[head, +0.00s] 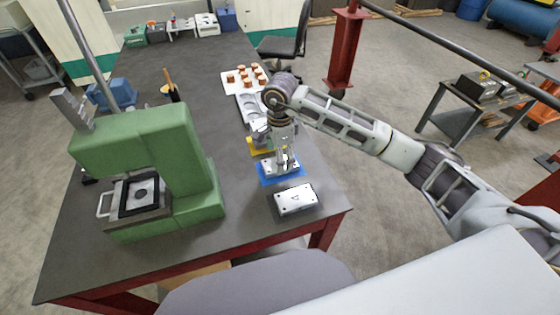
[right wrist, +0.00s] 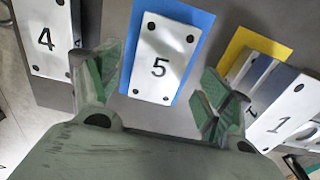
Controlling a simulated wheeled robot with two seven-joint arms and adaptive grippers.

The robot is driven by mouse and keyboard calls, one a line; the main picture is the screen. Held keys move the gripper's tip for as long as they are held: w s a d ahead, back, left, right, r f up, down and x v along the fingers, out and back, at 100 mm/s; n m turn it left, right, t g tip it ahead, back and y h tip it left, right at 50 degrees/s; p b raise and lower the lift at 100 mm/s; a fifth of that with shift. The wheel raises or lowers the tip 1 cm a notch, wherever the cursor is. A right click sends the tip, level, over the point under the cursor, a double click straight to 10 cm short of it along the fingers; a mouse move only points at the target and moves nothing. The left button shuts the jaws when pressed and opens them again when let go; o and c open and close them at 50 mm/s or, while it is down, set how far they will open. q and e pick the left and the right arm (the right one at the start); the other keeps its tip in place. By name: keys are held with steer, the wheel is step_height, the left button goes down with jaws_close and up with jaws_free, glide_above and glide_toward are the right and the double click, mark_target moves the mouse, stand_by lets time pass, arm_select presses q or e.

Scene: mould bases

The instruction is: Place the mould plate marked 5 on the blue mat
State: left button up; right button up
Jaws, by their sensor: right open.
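The mould plate marked 5 (right wrist: 158,60) is a pale plate with dark corner holes. It lies on the blue mat (right wrist: 201,22) in the right wrist view, with blue showing around its edges. In the head view the blue mat (head: 266,181) is partly covered by my right gripper (head: 283,168), which points down over the plate. In the right wrist view the fingers of my right gripper (right wrist: 161,72) are open, one to each side of plate 5, with gaps to it. My left gripper is out of sight.
The plate marked 4 (right wrist: 46,38) lies on the near side, also seen in the head view (head: 296,199). A green press (head: 140,165) stands at left. Table between press and mats is clear.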

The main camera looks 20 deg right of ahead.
step_height(320, 180, up, 8)
steer(key=shift+r+b, duration=0.25)
steer(key=shift+b, duration=0.2)
